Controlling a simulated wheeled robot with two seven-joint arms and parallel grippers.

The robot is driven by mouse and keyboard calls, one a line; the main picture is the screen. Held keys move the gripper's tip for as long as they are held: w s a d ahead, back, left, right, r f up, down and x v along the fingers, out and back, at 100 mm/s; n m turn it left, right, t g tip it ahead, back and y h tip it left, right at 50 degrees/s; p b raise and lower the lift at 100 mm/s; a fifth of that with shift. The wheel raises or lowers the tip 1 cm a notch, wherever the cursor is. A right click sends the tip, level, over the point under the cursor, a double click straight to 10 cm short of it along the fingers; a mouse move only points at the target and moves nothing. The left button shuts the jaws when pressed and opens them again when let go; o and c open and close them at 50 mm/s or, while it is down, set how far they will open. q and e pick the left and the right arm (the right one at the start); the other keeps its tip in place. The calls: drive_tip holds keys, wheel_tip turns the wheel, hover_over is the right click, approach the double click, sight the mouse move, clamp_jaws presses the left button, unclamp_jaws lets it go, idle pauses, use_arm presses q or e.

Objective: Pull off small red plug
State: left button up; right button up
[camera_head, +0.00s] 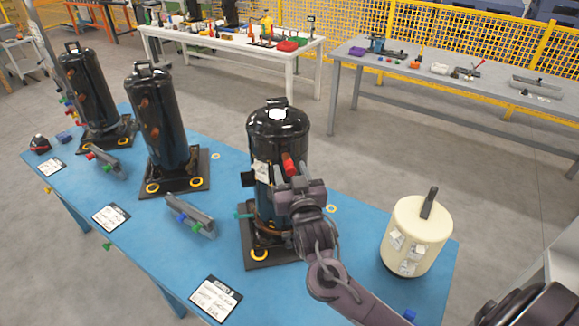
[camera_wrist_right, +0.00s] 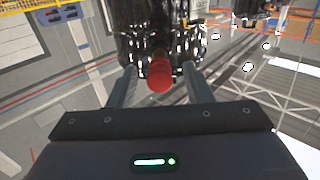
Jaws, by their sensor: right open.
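The small red plug (camera_head: 288,161) sticks out from the upper front of the black compressor (camera_head: 262,128) standing nearest the middle of the blue table. My right gripper (camera_head: 292,172) is at the plug, with its fingers open. In the right wrist view the red plug (camera_wrist_right: 159,75) lies between the two spread fingers of the right gripper (camera_wrist_right: 159,82), with a visible gap on each side. Its reddish-brown stub runs back to the black compressor body (camera_wrist_right: 150,32). My left gripper is not in view.
Two more black compressors (camera_head: 160,120) stand to the left on the blue table (camera_head: 140,235). A cream canister (camera_head: 415,238) stands close to the right of my right arm. A grey tool with coloured plugs (camera_head: 190,217) and a label card (camera_head: 215,297) lie in front.

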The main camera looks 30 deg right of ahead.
drive_tip(key=shift+c, duration=0.2)
clamp_jaws()
drive_tip(key=shift+s+f, duration=0.1)
drive_tip(key=shift+s+a, duration=0.1)
drive_tip(key=shift+s, duration=0.05)
drive_tip(key=shift+s+a+p, duration=0.15)
drive_tip(key=shift+s+p, duration=0.25)
drive_tip(key=shift+s, duration=0.25)
drive_tip(key=shift+p+v, duration=0.8)
drive_tip(key=shift+v, duration=1.25)
